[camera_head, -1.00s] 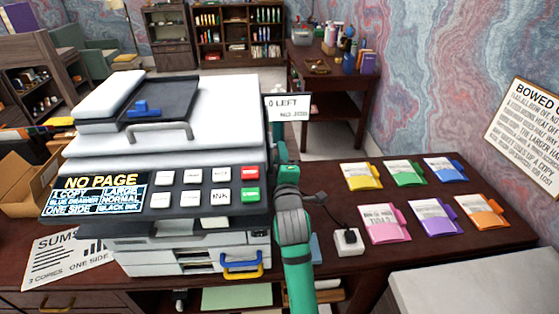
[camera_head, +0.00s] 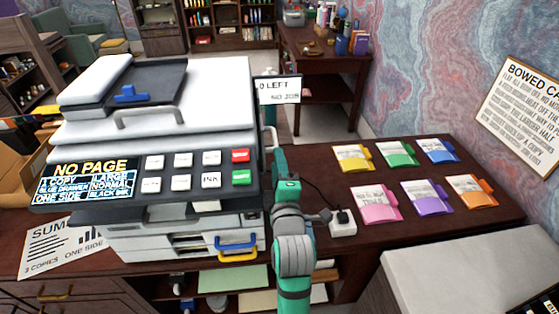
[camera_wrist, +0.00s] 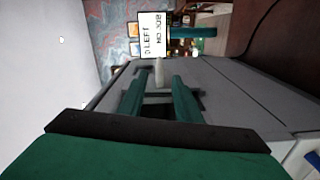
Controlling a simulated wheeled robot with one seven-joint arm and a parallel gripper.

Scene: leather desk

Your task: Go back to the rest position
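My teal and grey arm rises from the bottom of the head view, just right of the copier (camera_head: 160,110). My gripper (camera_wrist: 160,95) shows in the wrist view as two teal fingers with a gap between them. It looks open, and nothing is held between the fingers. A pale knob-like part (camera_wrist: 159,72) shows beyond the fingertips, beside the copier's grey side. I cannot tell whether the fingers touch it. In the head view the fingers are mostly hidden by the arm and the copier.
The copier's screen reads "NO PAGE". A sign (camera_head: 278,90) reading "0 LEFT, NO JOB" stands at its right. Several coloured folders (camera_head: 398,153) lie on the right of the dark desk (camera_head: 300,155). A white socket box (camera_head: 343,228) with a cable sits right of my arm.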

